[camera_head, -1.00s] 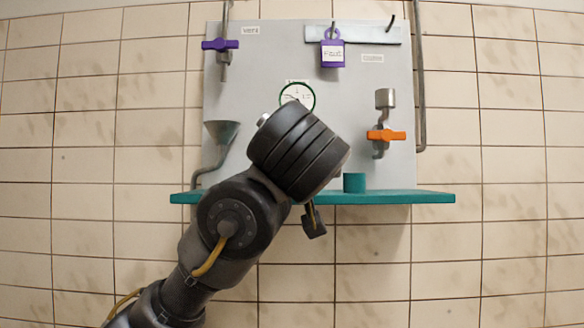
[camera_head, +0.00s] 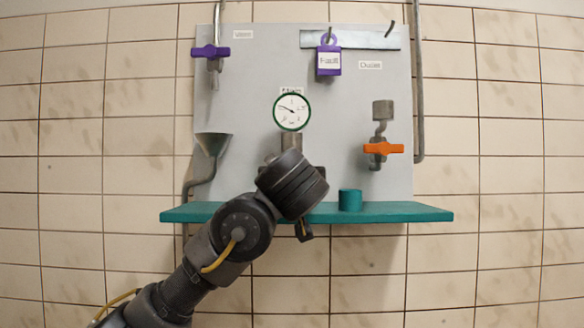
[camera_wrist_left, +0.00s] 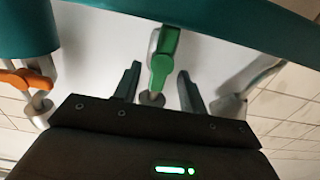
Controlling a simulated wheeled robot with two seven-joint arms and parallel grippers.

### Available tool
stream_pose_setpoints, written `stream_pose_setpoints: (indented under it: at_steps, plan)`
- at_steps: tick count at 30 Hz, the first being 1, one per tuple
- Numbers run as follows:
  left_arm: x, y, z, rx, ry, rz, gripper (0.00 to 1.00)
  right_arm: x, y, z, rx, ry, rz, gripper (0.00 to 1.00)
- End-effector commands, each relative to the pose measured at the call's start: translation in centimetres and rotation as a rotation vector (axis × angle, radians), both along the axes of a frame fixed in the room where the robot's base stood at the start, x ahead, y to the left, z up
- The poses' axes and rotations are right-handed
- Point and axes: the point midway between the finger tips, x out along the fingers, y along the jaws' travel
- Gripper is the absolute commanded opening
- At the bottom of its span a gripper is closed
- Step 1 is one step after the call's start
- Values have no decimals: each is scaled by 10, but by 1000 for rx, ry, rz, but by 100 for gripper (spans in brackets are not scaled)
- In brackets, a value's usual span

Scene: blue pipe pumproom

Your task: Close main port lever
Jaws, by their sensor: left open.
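A green lever (camera_wrist_left: 163,58) shows in the left wrist view, on a metal valve body at the panel. I take it as the main port lever. My left gripper (camera_wrist_left: 159,73) is open, with one dark finger on each side of the green lever. I cannot tell whether either finger touches it. In the head view my left arm comes from the lower left, and its wrist hides the green lever and the fingertips. The round gauge (camera_head: 292,112) stands above the wrist on a metal pipe (camera_head: 291,143). My right gripper is not in view.
A teal shelf (camera_head: 400,213) runs under the panel (camera_head: 345,110), with a teal cylinder (camera_head: 350,200) on it. An orange lever (camera_head: 383,148) is at right, a purple lever (camera_head: 210,52) upper left, a purple padlock (camera_head: 328,61) above. A funnel (camera_head: 212,143) is at left.

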Motion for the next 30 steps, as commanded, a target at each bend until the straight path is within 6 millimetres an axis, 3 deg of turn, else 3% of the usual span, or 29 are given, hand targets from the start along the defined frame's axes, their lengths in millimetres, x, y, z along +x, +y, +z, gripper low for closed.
stream_pose_setpoints:
  at_steps: [5,13,23,30]
  plan:
    - [11,0,0,1,0,0,42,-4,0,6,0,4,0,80]
    - [11,0,-1,0,0,-1,42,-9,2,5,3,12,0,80]
    - [11,0,-1,0,0,-1,0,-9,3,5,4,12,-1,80]
    - [11,0,-3,-23,0,0,0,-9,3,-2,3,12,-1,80]
